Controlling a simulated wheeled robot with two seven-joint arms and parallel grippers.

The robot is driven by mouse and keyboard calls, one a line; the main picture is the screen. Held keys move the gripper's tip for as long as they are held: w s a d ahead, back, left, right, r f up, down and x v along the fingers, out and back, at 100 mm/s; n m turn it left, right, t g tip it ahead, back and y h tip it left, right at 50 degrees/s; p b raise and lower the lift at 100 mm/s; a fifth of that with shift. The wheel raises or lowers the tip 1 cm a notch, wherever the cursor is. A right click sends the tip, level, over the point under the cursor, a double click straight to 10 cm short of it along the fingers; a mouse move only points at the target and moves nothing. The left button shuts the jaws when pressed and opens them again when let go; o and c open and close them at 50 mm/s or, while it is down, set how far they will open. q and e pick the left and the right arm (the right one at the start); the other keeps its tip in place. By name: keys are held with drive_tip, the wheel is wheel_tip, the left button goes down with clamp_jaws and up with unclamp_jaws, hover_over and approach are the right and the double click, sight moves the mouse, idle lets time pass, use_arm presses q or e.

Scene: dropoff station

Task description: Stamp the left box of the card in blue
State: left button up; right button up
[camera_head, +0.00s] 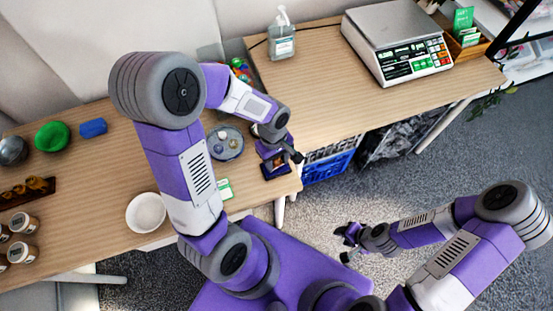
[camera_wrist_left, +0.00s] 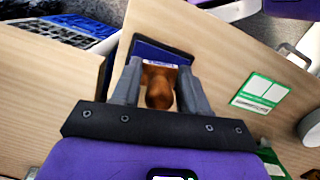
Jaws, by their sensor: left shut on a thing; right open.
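My left gripper (camera_head: 285,158) is shut on a stamp with a brown wooden handle (camera_wrist_left: 160,92). The stamp is over a dark blue ink pad (camera_wrist_left: 149,48) near the table's right edge; I cannot tell if it touches the pad. The pad also shows in the head view (camera_head: 275,171), partly hidden by the gripper. The green and white card (camera_wrist_left: 261,94) lies flat to the right of the pad in the left wrist view. In the head view the card (camera_head: 224,188) is partly hidden behind my left arm. My right gripper (camera_head: 343,242) is open and empty above the floor.
A round tray (camera_head: 235,153) with small items stands beside the pad. A white bowl (camera_head: 146,212) is left of the card. A blue crate (camera_head: 330,168) is below the back table. A scale (camera_head: 397,40) and a pump bottle (camera_head: 281,40) stand at the back.

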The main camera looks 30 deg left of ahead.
use_arm(q)
drive_tip(key=shift+r+p, duration=2.2)
drive_tip(key=shift+r, duration=0.75)
drive_tip(key=shift+f, duration=0.1)
